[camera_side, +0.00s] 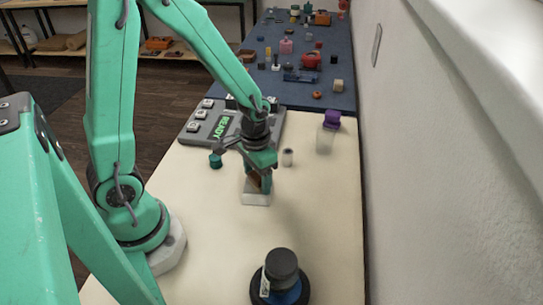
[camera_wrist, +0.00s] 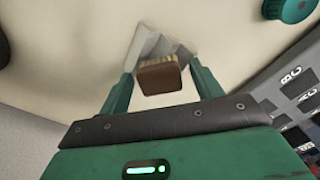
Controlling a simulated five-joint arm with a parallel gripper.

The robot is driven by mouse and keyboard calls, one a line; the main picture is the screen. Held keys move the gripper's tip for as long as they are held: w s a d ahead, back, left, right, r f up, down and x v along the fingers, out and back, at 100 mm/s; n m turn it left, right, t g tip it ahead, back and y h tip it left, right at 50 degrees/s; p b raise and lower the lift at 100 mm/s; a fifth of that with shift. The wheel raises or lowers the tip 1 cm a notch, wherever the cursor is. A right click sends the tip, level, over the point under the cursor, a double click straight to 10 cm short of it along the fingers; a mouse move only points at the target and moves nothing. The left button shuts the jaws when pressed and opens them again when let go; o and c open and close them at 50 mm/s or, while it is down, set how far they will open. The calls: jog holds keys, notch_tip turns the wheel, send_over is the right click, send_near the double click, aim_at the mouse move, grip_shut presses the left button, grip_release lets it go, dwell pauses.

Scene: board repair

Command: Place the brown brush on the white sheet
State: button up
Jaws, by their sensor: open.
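The brown brush (camera_wrist: 160,77) has a brown block top and pale bristles. It sits between the two fingers of my gripper (camera_wrist: 161,70), with a small gap on each side in the wrist view. In the side view, my gripper (camera_side: 262,178) points down and the brush (camera_side: 253,182) shows partly behind a finger. The white sheet (camera_side: 257,198) is directly under the brush on the cream table. Its pale shape also shows beyond the brush in the wrist view (camera_wrist: 144,42). I cannot tell whether the brush touches the sheet.
A grey panel reading READY (camera_side: 225,124) lies behind my gripper. A green knob-like cylinder (camera_side: 215,160), a small grey cylinder (camera_side: 287,157) and a purple-capped container (camera_side: 327,133) stand nearby. A dark round jar (camera_side: 281,270) stands in front. The table's right side is clear.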

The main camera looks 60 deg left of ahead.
aim_at(257, 175)
jog(key=shift+r, duration=0.1)
notch_tip(257, 175, up, 12)
dwell(0.8)
jog(key=shift+r, duration=0.1)
dwell(0.4)
jog(key=s+r+t, duration=0.5)
jog(key=s+r, duration=0.2)
jog(key=r, duration=0.2)
jog(key=shift+s+t, duration=0.15)
jog(key=shift+t, duration=0.15)
